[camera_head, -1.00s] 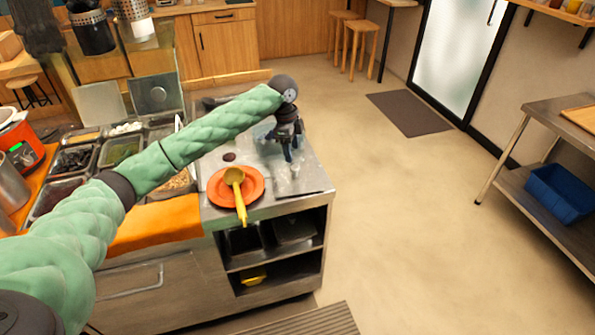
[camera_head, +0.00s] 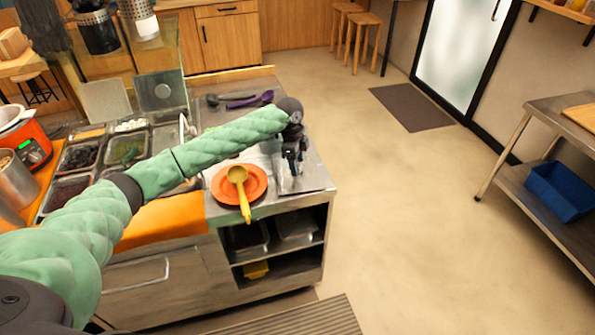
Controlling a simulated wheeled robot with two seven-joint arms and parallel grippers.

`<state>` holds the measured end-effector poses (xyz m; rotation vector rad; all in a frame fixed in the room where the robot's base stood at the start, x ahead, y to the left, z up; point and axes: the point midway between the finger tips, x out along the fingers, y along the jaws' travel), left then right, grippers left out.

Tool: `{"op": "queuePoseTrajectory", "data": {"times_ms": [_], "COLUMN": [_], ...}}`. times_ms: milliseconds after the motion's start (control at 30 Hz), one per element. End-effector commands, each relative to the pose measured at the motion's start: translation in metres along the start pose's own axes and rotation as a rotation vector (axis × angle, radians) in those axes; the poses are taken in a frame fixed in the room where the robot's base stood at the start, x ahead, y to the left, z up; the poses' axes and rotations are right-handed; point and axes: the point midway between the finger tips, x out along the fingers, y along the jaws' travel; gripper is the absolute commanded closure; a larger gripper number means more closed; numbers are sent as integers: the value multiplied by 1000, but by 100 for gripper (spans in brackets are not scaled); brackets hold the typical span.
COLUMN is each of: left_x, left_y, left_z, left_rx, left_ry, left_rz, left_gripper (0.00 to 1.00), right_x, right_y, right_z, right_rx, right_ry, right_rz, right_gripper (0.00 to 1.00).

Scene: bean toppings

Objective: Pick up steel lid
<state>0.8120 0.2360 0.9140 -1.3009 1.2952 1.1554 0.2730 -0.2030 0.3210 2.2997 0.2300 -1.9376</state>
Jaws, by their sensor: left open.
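A square steel lid (camera_head: 161,91) with a round knob stands upright at the back of the topping pans. A second flat steel panel (camera_head: 106,101) leans beside it on the left. My left arm reaches across the counter. My left gripper (camera_head: 294,170) is open, points down, and hangs over a flat steel piece (camera_head: 314,179) at the counter's right end; I cannot tell if that piece is a lid or a tray, or whether the fingers touch it. My right gripper is not in view.
An orange plate (camera_head: 218,190) with a yellow ladle (camera_head: 240,190) lies left of my gripper. Purple utensils (camera_head: 250,101) lie behind my arm. Topping pans (camera_head: 78,158) fill the counter's left. The floor right of the counter is clear.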

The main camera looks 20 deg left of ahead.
Motion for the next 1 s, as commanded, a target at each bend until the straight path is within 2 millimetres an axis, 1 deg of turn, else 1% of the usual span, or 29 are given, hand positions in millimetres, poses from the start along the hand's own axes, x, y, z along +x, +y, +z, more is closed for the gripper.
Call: {"op": "queuePoseTrajectory", "data": {"times_ms": [133, 333, 467, 500, 567, 600, 633, 1000], "left_x": [4, 5, 5, 5, 4, 4, 4, 2], "left_y": [0, 0, 0, 0, 0, 0, 0, -1], "left_z": [0, 0, 0, 0, 0, 0, 0, 0], "left_rx": [1, 1, 1, 1, 1, 1, 1, 1], "left_ry": [0, 0, 0, 0, 0, 0, 0, 0], "left_rz": [-1, -1, -1, -1, -1, -1, -2, -2], "left_gripper": [45, 45, 70, 78, 90, 98, 100, 100], "right_x": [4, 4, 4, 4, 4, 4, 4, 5], "right_y": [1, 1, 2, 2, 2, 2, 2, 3], "right_z": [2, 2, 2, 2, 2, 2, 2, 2], "right_rx": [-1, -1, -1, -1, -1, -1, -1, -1], "right_ry": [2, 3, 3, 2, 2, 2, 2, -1], "right_rz": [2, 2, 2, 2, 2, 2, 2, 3], "right_gripper": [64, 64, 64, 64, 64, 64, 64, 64]}}
